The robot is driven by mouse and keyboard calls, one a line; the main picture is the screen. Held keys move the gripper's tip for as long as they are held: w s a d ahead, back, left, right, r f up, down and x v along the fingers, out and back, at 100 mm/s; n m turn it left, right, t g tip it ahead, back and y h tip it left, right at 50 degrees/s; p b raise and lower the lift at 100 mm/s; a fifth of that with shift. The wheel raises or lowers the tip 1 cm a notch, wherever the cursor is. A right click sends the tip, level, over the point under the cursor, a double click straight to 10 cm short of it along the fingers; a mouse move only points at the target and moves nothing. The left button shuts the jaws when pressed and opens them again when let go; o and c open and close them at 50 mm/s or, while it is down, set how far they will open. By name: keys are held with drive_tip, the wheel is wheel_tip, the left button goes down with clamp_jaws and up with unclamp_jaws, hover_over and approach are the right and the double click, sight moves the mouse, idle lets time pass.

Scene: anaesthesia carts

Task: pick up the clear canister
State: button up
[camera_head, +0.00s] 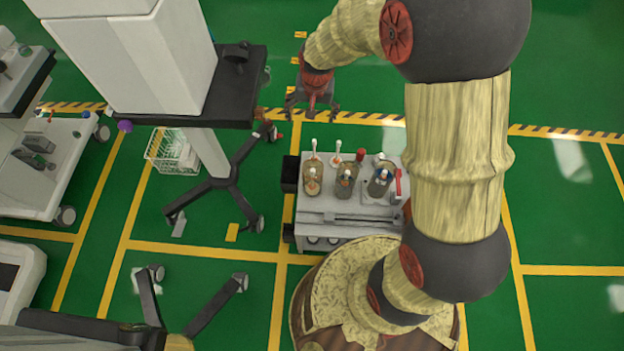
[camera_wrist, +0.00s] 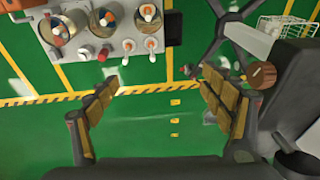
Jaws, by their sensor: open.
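Several see-through canisters stand upright in a row on top of a grey cart (camera_head: 345,213): a left one (camera_head: 312,180), a middle one (camera_head: 346,184) and a right one (camera_head: 380,182). I cannot tell which one the task means. In the wrist view they sit along the top edge, partly cut off: one at left (camera_wrist: 57,32), one in the middle (camera_wrist: 102,18), one at right (camera_wrist: 148,13). My gripper (camera_head: 312,108) is open and empty, beyond the cart's far edge and apart from the canisters.
White knobs (camera_head: 314,147) and a red knob (camera_head: 360,155) rise along the cart's far edge. A wheeled stand (camera_head: 222,182) and a white wire basket (camera_head: 172,150) are left of the cart. Green floor beyond the cart is clear.

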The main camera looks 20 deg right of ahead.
drive_tip(key=m+g+p, duration=0.1)
drive_tip(key=m+p, duration=0.1)
hover_over(313, 180)
drive_tip(key=w+d, duration=0.2)
drive_tip(key=w, duration=0.6)
wheel_tip(313, 180, down, 14)
drive_tip(key=shift+m+g, duration=0.7)
drive_tip(key=s+f, duration=0.1)
drive_tip(key=f, duration=0.5)
drive_tip(key=s+f+p, duration=0.1)
drive_tip(key=f, duration=0.4)
drive_tip(key=s+f, duration=0.1)
drive_tip(key=f, duration=0.5)
drive_tip(key=shift+s+a+f, duration=0.15)
drive_tip(key=shift+s+f, duration=0.15)
drive_tip(key=shift+f, duration=0.05)
drive_tip(key=f+b, duration=0.1)
drive_tip(key=f, duration=0.4)
drive_tip(key=shift+s+a+b, duration=0.15)
drive_tip(key=shift+a+b, duration=0.05)
drive_tip(key=shift+b, duration=0.2)
drive_tip(key=c, duration=0.3)
drive_tip(key=c, duration=1.1)
drive_tip(key=shift+c, duration=0.5)
